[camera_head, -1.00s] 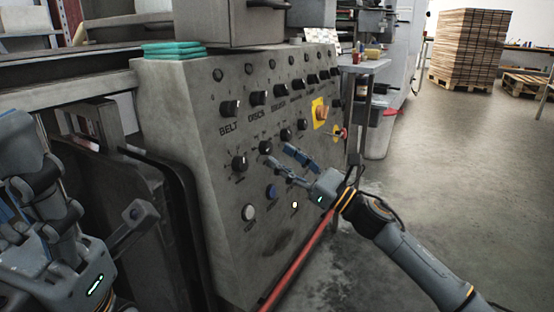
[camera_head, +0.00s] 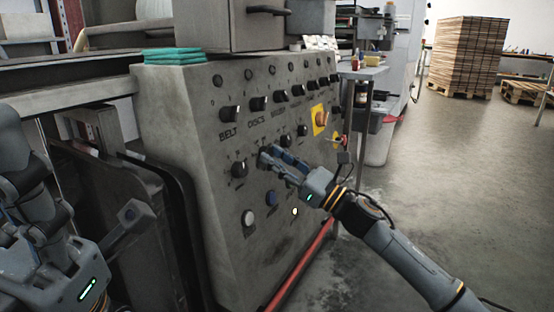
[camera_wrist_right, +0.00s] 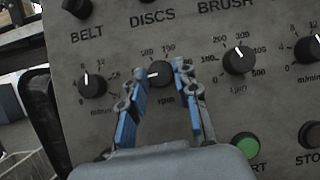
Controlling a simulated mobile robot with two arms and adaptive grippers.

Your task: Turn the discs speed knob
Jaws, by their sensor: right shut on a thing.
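The discs speed knob (camera_wrist_right: 160,74) is a round black knob with a white pointer line, below the DISCS label on the grey control panel (camera_head: 180,110). In the wrist view its pointer faces left on a numbered rpm scale. My right gripper (camera_head: 268,158) reaches it from the right in the head view. Its blue-padded fingers (camera_wrist_right: 160,80) are on both sides of the knob and shut on it. The fingers hide most of the knob in the head view. My left gripper (camera_head: 125,230) is at the lower left, away from the knob; its fingertips are not clear.
Similar black knobs flank it: the belt speed knob (camera_wrist_right: 92,85) at left and the brush speed knob (camera_wrist_right: 239,60) at right. A green start button (camera_wrist_right: 245,146) is below. A red emergency button (camera_head: 320,118) on yellow is farther right. Open floor (camera_head: 440,170) lies right of the panel.

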